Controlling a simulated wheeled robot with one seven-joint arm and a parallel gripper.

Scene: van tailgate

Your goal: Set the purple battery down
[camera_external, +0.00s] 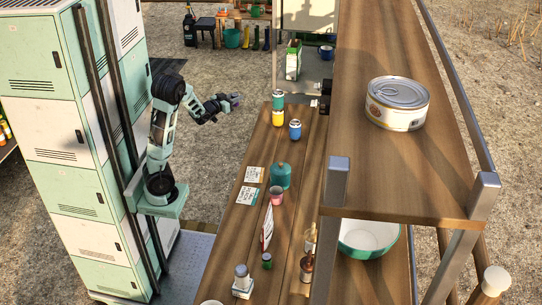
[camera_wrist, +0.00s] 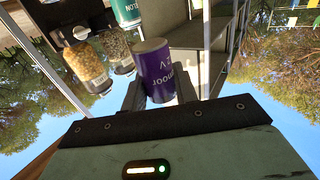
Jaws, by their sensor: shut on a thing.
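The purple battery (camera_wrist: 155,68) is a purple cylinder with a pale end and white lettering. My gripper (camera_wrist: 160,95) is shut on it in the wrist view, one grey finger on each side. In the external view my gripper (camera_external: 222,106) is at the end of the raised arm, left of the wooden counter. The battery (camera_external: 235,100) shows there as a small purple spot at the fingertips. It is held in the air, clear of the counter.
The wooden counter (camera_external: 230,240) holds a green canister (camera_external: 280,176), a pink cup (camera_external: 276,197), a blue-lidded jar (camera_external: 295,130), a green-and-yellow item (camera_external: 278,107) and white cards (camera_external: 247,196). A shelf with a tin can (camera_external: 397,103) rises at right. Bare counter shows between items.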

